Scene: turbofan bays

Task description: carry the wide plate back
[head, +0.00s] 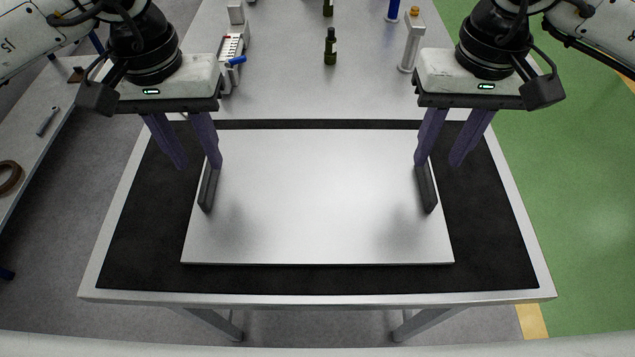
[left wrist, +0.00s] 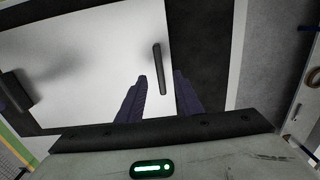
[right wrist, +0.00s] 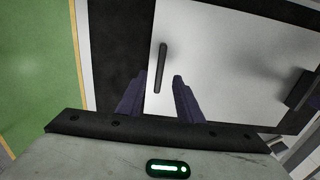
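The wide plate (head: 318,200) is a pale metal sheet lying flat over a black mat (head: 300,281) on the table. It has a dark bar handle at each side: the left handle (head: 208,187) and the right handle (head: 427,188). My left gripper (head: 200,167) is open above the plate's left edge, near the left handle. In the left wrist view the left handle (left wrist: 159,70) lies ahead of the spread fingers. My right gripper (head: 437,164) is open near the right handle, which also lies ahead of the fingers in the right wrist view (right wrist: 161,68). Neither gripper holds anything.
At the back of the table stand a dark bottle (head: 330,46), a clear bottle with an orange cap (head: 411,40) and a white rack (head: 232,50) with a blue item. A side bench (head: 40,130) is at left. Green floor (head: 570,180) is clear at right.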

